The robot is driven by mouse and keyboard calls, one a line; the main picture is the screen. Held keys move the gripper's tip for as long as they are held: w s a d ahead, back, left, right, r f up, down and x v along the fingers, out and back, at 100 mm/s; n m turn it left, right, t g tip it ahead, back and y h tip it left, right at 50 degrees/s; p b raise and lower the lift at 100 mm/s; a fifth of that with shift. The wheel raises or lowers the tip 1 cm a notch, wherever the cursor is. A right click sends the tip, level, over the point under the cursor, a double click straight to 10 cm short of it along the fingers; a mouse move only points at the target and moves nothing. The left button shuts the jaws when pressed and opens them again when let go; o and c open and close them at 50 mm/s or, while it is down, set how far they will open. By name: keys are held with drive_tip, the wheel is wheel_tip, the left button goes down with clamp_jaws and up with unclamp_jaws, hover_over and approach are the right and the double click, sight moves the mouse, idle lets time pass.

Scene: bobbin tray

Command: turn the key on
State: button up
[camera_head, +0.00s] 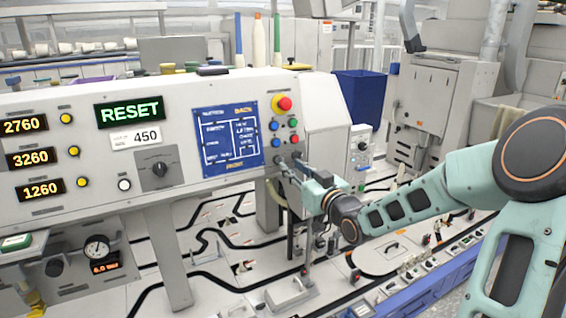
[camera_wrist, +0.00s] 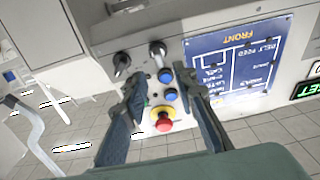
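Two small dark switch pieces stick out of the grey console's lower right corner. The stemmed piece lies just beyond the gap, and the black one lies beyond the left finger. In the head view my gripper (camera_head: 287,167) is at the console face below the buttons and partly hides both switches.
A red emergency button (camera_head: 284,103) with a yellow ring sits above several blue, red and green buttons. The blue diagram panel (camera_head: 228,142) is left of them. A dark blue bin (camera_head: 360,95) stands behind.

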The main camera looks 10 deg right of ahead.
sight(283, 160)
drive_tip(key=x, duration=0.6)
drive_tip(key=shift+c, duration=0.3)
clamp_jaws()
